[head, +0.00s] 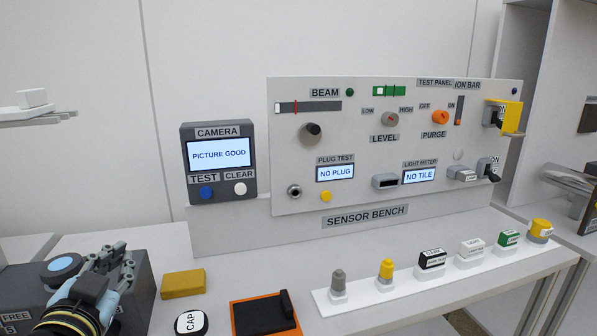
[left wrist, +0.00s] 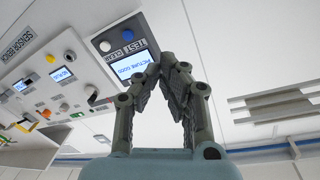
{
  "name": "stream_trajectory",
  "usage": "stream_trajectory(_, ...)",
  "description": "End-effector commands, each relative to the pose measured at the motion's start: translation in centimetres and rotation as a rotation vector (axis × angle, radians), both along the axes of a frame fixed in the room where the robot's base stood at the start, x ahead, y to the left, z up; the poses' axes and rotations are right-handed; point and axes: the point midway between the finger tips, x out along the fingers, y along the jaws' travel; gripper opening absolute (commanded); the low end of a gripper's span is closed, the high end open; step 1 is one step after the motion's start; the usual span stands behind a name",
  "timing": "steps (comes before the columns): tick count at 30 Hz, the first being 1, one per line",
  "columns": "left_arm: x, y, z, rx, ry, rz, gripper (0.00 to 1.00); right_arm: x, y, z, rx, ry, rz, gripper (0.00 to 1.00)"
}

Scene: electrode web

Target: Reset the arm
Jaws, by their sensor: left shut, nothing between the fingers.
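My left gripper (head: 118,254) is at the lower left of the head view, over the dark grey box at the left end of the bench. In the left wrist view its fingers (left wrist: 172,62) meet at the tips, shut and empty. The camera unit (head: 219,161) with the screen "PICTURE GOOD" stands behind it to the right, apart from the gripper. It also shows in the left wrist view (left wrist: 122,50), beside the fingertips. My right gripper is in neither view.
A yellow block (head: 183,284), a round CAP piece (head: 191,322) and an orange-edged black pad (head: 264,314) lie right of the gripper. A white strip (head: 350,296) holds several plugs and tiles. The test panel (head: 400,140) rises behind. A shelf (head: 40,117) juts in at left.

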Motion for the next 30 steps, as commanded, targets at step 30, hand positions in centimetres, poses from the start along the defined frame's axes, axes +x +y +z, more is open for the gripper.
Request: stream_trajectory(30,-25.8,-0.4,-12.3,-0.362,1.156,0.173,0.00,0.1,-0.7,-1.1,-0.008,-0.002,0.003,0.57)
